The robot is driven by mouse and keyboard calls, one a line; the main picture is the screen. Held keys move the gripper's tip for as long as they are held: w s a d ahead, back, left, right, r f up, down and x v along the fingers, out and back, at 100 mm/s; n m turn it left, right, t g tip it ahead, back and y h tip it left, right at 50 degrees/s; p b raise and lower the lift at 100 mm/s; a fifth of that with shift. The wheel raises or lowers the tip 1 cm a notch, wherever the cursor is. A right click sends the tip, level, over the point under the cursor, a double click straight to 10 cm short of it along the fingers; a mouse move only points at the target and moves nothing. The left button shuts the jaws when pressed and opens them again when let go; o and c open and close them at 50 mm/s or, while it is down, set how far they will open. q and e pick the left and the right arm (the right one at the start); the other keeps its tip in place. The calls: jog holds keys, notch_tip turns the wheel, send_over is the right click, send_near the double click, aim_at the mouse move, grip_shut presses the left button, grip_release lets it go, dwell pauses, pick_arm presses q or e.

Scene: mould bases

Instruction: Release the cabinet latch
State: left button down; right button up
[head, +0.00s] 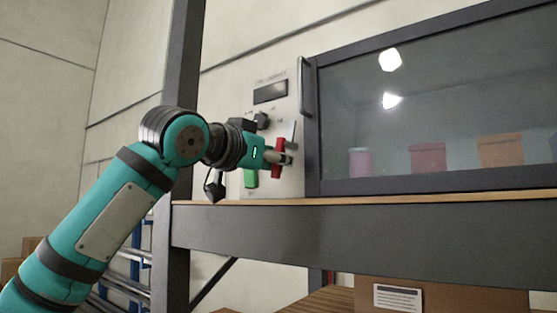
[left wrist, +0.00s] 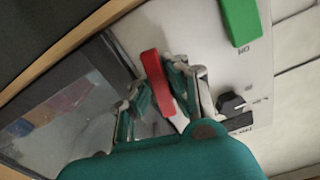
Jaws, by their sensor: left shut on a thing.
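The cabinet's pale control panel (head: 288,105) stands at the left of the glass door. A red latch handle (head: 277,146) is on the panel, and it also shows in the left wrist view (left wrist: 152,68). My left gripper (head: 283,158) is at the panel with its fingers closed around the red handle. In the left wrist view the fingers (left wrist: 160,95) lie on both sides of the red bar. The glass door (head: 430,110) with its dark frame looks closed. My right gripper is not in view.
A green handle (head: 251,178) sits low on the panel, and a black knob (head: 262,121) sits above the gripper. A dark vertical post (head: 185,80) stands close to my left arm. Coloured containers (head: 423,157) are behind the glass. A wooden shelf edge (head: 400,197) runs below.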

pick_arm(q)
jog(key=shift+s+d+n, duration=0.15)
jog(key=shift+d+n, duration=0.2)
jog(key=shift+n, duration=0.85)
jog(key=c, duration=1.3)
grip_release()
jog(key=shift+s+a, duration=0.1)
jog(key=v, duration=1.2)
jog(key=shift+f, duration=0.1)
